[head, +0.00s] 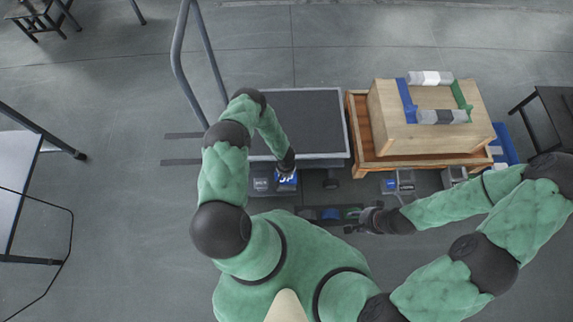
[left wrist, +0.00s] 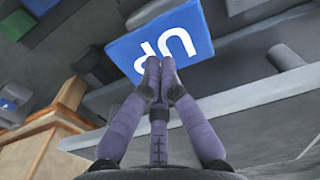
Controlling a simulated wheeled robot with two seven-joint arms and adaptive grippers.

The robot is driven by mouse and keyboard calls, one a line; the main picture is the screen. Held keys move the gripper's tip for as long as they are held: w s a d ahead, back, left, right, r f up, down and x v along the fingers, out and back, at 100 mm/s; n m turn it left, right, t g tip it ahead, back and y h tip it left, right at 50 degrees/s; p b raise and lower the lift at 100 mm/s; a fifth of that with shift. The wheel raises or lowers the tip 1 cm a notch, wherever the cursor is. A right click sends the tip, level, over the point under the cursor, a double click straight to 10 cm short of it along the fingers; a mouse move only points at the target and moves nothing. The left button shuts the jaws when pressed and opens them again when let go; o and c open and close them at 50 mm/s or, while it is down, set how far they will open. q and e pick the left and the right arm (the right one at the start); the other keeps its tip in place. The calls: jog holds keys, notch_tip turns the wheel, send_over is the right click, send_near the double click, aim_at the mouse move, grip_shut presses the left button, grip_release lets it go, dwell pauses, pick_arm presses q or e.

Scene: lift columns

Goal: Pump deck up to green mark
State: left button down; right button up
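The lift cart's dark deck (head: 300,118) sits low in the middle of the head view, with a tall grey handle (head: 178,60) at its left. A blue pedal marked UP (head: 287,181) sits at its near edge, and a grey pedal (head: 261,184) is beside it. My left gripper (left wrist: 158,68) has its fingertips together and empty at the blue UP pedal (left wrist: 185,38) in the left wrist view; whether they touch it is unclear. My right gripper (head: 358,222) is low beside small blue and green items, its fingers too dark to read. I cannot identify the green mark for certain.
A wooden box (head: 385,128) on an orange wooden pallet (head: 360,148) stands right of the deck, with blue and green bands and grey rolls on top. A table (head: 15,185) stands at the left and a dark stool (head: 555,110) at the right.

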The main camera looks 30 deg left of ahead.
dwell(0.6)
pick_arm(q)
jog(key=shift+f+b, duration=1.25)
jog(key=shift+b, duration=0.3)
jog(key=shift+f, duration=2.1)
jog(key=shift+r+p, duration=1.5)
jog(key=shift+r, duration=1.9)
jog(key=shift+f+b, duration=1.35)
jog(key=shift+b, duration=0.2)
jog(key=shift+f, duration=2.1)
jog(key=shift+r+p, duration=1.55)
jog(key=shift+r, duration=1.85)
